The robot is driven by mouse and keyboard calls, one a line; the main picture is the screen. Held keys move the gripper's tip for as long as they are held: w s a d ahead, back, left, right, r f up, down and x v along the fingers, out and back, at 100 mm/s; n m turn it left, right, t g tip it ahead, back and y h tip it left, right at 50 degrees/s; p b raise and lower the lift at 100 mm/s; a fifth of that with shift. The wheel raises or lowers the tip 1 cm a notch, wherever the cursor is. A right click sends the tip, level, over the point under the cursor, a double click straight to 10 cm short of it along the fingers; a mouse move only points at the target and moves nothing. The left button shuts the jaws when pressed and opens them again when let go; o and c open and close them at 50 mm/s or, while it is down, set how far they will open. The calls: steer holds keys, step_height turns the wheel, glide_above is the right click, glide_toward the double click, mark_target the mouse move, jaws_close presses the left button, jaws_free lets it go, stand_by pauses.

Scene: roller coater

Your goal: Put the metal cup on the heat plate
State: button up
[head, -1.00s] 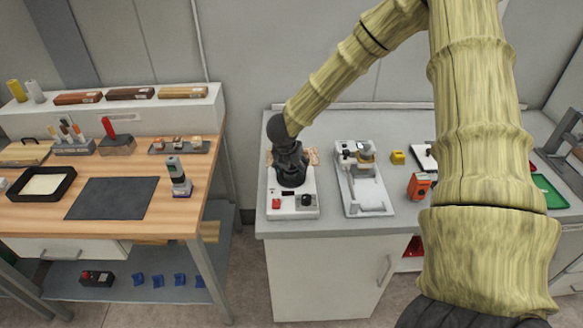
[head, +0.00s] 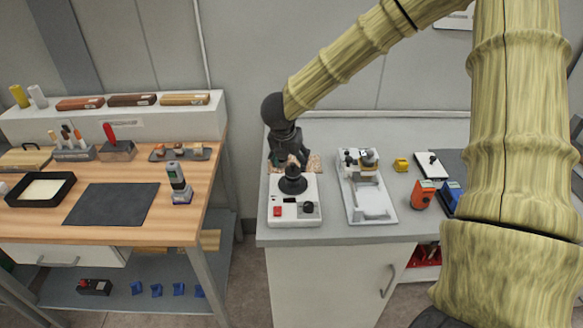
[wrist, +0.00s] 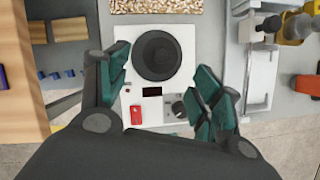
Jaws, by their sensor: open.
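The heat plate (head: 290,214) is a white unit with a red switch and a black knob, at the left end of the grey bench. It also shows in the wrist view (wrist: 140,100). A dark, round, cup-like piece (head: 292,184) sits on its top; from above it shows as concentric dark circles (wrist: 157,55). I take it for the metal cup, but its metal cannot be made out. My gripper (head: 289,160) is above it, open and empty. In the wrist view the gripper's green-padded fingers (wrist: 163,65) are spread, one to each side of the dark piece.
A white balance-like device (head: 372,205) stands close to the right of the heat plate. An orange device (head: 423,194) and a yellow block (head: 401,164) are farther right. A speckled mat (head: 313,163) lies behind the plate. A gap separates the wooden table (head: 110,232) at left.

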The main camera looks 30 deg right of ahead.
steer(key=shift+v, duration=1.4)
